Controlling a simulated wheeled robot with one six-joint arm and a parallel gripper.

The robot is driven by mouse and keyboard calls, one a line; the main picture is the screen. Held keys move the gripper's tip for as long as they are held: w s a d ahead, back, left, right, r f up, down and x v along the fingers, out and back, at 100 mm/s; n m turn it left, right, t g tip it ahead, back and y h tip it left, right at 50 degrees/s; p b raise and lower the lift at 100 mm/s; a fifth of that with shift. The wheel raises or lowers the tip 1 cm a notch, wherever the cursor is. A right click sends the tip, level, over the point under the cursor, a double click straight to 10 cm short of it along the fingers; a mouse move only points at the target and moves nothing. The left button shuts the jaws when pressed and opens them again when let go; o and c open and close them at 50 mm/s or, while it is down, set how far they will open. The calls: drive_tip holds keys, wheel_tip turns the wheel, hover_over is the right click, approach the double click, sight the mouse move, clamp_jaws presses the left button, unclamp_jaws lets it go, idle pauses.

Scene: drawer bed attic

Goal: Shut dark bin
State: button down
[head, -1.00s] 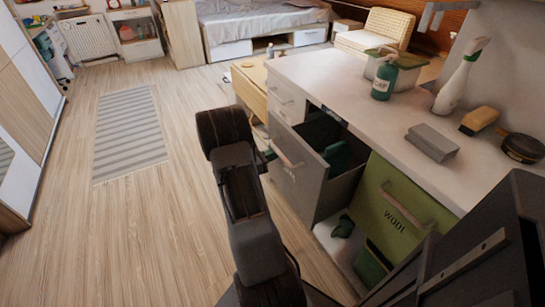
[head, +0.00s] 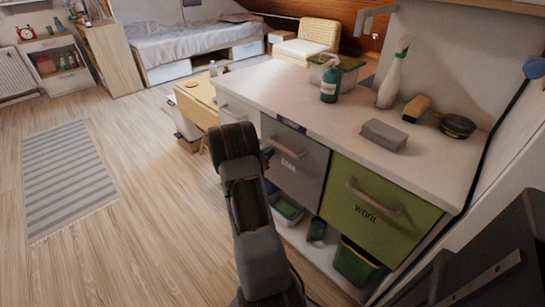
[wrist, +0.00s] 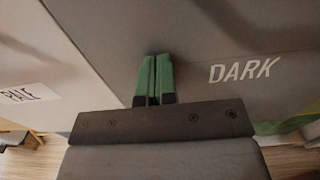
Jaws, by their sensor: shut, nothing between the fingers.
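The dark bin (head: 293,168) is the grey drawer front marked "DARK" under the counter. In the head view its front sits about level with the green bin beside it, and no opening shows above it. In the wrist view the grey dark bin front (wrist: 225,40) fills much of the picture. My gripper (wrist: 155,60) is shut, its two green fingers together and empty, pointing at the grey front left of the lettering. I cannot tell whether the fingertips touch it.
The green "WOOL" bin (head: 375,212) is right of the dark bin. A white front labelled "PALE" (wrist: 22,95) is to the left. The counter (head: 330,120) holds a green bottle (head: 329,85), a spray bottle (head: 394,75) and a grey block (head: 384,135). Open floor lies left.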

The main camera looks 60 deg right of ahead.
drive_tip(key=shift+d+r, duration=0.15)
drive_tip(key=shift+d, duration=0.4)
drive_tip(key=shift+s+d+r, duration=0.1)
drive_tip(key=shift+a, duration=0.2)
drive_tip(key=w+a+p, duration=0.1)
drive_tip(key=w+a, duration=0.1)
drive_tip(key=a, duration=1.2)
drive_tip(key=shift+w+f+p, duration=0.25)
drive_tip(key=shift+w+p, duration=0.05)
drive_tip(key=shift+p, duration=0.05)
